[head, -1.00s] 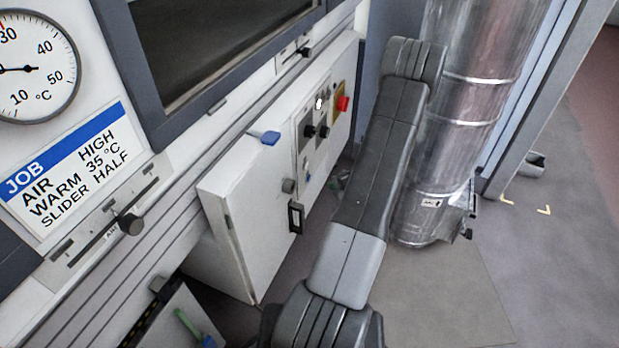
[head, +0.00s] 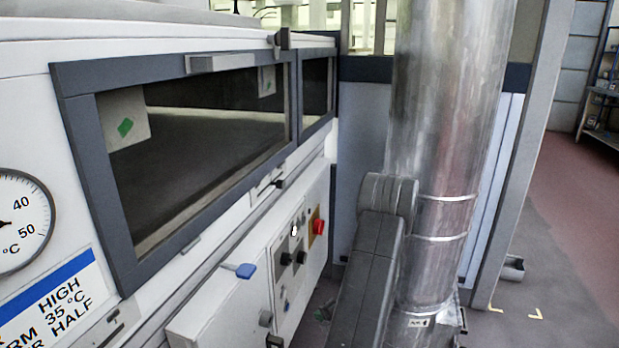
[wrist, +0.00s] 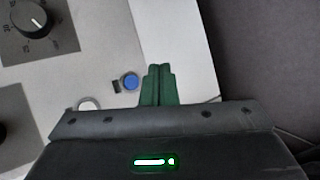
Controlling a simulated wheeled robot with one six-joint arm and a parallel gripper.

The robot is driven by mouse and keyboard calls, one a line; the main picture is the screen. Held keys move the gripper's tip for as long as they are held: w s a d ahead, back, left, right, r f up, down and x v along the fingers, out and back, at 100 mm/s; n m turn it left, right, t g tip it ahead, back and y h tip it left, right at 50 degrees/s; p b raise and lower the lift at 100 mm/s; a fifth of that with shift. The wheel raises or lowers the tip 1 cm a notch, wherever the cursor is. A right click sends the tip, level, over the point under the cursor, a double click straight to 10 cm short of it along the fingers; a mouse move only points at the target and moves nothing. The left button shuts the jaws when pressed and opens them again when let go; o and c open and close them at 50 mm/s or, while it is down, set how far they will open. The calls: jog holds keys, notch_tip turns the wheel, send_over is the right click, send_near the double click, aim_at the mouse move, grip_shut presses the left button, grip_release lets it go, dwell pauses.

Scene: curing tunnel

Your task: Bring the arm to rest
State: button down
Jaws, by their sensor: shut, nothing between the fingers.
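My gripper (wrist: 158,84) shows in the wrist view, with its two green fingers shut together and nothing between them. Beyond the fingertips are the pale control panel (wrist: 95,50) and a dark grey area to the right. A blue button (wrist: 130,81) lies just left of the fingers in that view; I cannot tell the distance to it. In the head view my arm rises from the bottom edge in front of the metal duct, and my gripper is not visible there.
The tunnel's long window (head: 205,150) fills the left. Below it, the control box (head: 225,305) juts out with a red switch (head: 318,226) and a blue handle (head: 240,270). A shiny vertical duct (head: 445,110) stands close behind my arm. The floor (head: 570,230) at right is open.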

jog(key=shift+s+d, duration=0.2)
jog(key=shift+d, duration=0.3)
jog(key=shift+s+d, duration=0.15)
jog(key=shift+d, duration=0.35)
